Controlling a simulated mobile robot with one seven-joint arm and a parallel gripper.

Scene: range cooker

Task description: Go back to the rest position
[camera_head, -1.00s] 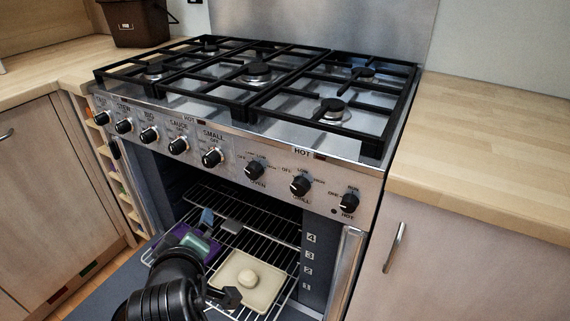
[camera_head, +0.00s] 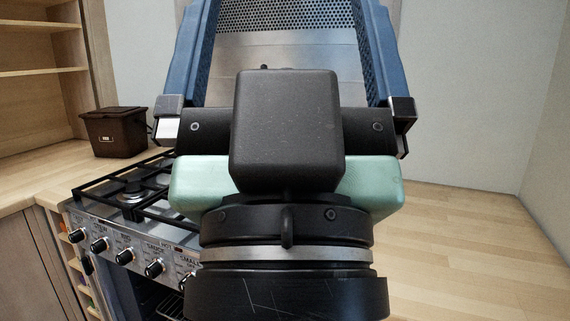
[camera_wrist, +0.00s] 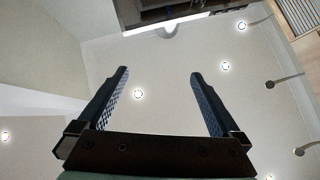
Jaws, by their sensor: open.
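My gripper (camera_head: 290,60) is raised close in front of the head camera and points upward. Its two blue fingers stand wide apart, with nothing between them. In the wrist view my gripper (camera_wrist: 160,85) is also open and empty, with the ceiling and its round lights (camera_wrist: 138,94) beyond it. The range cooker (camera_head: 125,215) is at the lower left of the head view, partly hidden behind my gripper. The oven's inside is mostly out of view, and the tray seen in it earlier does not show.
A dark brown bin (camera_head: 115,132) stands on the wooden worktop left of the cooker. A bare wooden worktop (camera_head: 470,240) lies to the right. Open shelves (camera_head: 40,70) are at the upper left. A perforated metal panel (camera_head: 290,18) shows behind the fingers.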

